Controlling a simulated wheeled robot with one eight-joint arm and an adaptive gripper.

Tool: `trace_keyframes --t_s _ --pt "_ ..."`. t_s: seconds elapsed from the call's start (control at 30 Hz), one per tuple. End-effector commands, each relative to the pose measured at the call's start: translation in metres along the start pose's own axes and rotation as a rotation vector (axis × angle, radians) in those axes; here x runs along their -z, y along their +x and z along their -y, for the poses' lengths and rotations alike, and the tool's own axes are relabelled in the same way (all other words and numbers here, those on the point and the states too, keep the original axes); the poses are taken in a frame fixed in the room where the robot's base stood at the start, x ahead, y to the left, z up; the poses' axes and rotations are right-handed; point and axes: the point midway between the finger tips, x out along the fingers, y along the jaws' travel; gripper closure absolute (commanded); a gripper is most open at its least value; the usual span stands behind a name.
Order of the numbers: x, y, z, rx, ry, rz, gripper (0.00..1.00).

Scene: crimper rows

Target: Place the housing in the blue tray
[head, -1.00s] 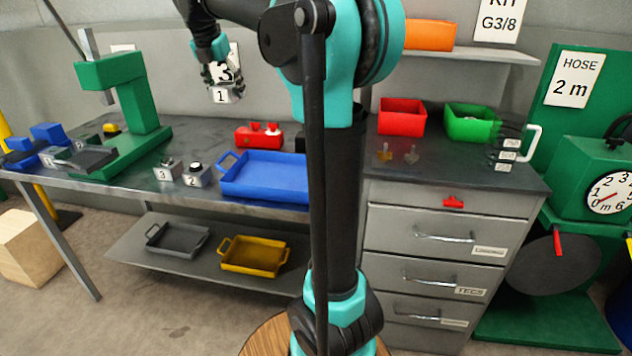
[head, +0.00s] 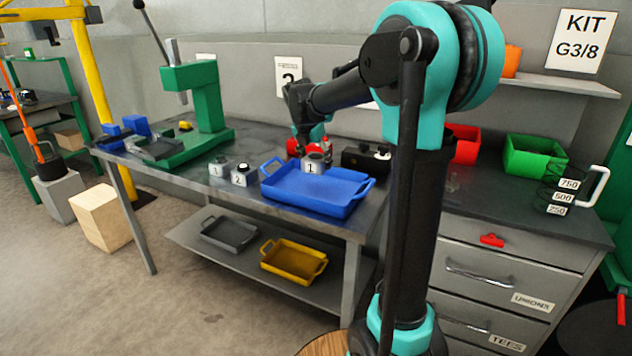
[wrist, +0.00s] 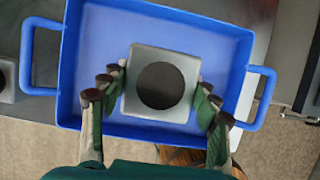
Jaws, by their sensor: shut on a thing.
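The housing, a grey block marked 1 (head: 313,164) with a round dark bore, is between the fingers of my gripper (wrist: 160,95). In the wrist view the housing (wrist: 140,110) sits inside the outline of the blue tray (wrist: 215,30), near its middle. My gripper is shut on it, with fingers on both sides. In the head view the blue tray (head: 340,208) lies on the bench, and the housing shows against its back part. I cannot tell whether the housing touches the tray floor. The tray shows nothing else inside.
Blocks marked 3 (head: 218,168) and 2 (head: 243,175) stand left of the tray. A green press (head: 208,100) is further left. A black block (head: 365,160) and a red bin (head: 463,146) are to the right. A green bin (head: 535,158) stands beyond.

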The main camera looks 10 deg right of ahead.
Motion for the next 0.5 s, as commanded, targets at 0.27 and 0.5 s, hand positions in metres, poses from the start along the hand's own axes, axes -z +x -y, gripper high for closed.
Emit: trace_keyframes --t_s 0.27,0.5 --pt "0.013 0.032 0.000 0.000 0.000 0.001 0.97" --pt "0.022 0.055 -0.001 0.000 0.000 0.001 0.97"
